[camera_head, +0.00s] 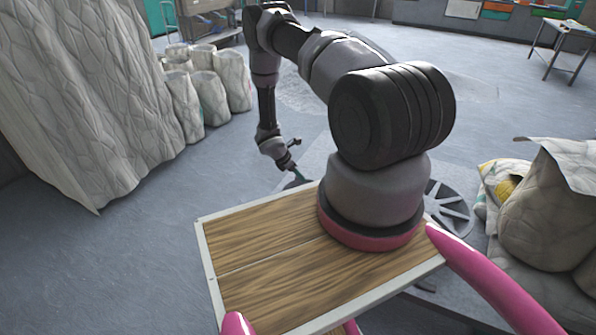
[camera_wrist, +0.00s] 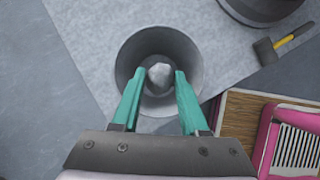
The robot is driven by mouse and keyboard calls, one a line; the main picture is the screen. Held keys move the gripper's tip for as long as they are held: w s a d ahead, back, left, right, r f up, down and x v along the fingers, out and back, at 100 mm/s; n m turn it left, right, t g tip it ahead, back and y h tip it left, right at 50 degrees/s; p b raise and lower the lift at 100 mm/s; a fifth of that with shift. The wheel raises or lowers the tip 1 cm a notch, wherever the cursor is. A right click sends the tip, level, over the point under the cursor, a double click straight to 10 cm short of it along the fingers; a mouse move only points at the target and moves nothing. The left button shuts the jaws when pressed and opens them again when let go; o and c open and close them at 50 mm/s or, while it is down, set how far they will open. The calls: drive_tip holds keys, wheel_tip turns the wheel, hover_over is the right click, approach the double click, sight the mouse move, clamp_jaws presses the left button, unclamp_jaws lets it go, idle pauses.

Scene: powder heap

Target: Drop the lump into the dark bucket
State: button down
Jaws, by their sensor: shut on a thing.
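My gripper (camera_wrist: 159,74) has teal fingers and is shut on a small pale grey lump (camera_wrist: 159,75), held between the fingertips. Below the lump, in the wrist view, is a round grey bucket (camera_wrist: 188,47), seen from above with its open mouth around the lump in the picture. The lump's height above the rim cannot be told. In the head view my gripper (camera_head: 298,173) is low beyond the wooden deck; the lump and bucket are not clear there. A darker round thing (camera_wrist: 262,8) is cut off at the wrist view's top right; I cannot tell what it is.
The bucket stands on a pale sheet (camera_wrist: 95,35). A mallet with a yellow handle (camera_wrist: 285,42) lies to the right. Several pale sacks (camera_head: 232,80) stand at the back left, beside a tall draped sheet (camera_head: 90,90). More sacks (camera_head: 550,210) lie at the right.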

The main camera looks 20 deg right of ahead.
drive_tip(key=shift+f, duration=1.85)
drive_tip(key=shift+c, duration=1.7)
unclamp_jaws()
drive_tip(key=v, duration=1)
drive_tip(key=shift+a+r, duration=0.15)
drive_tip(key=shift+r, duration=0.2)
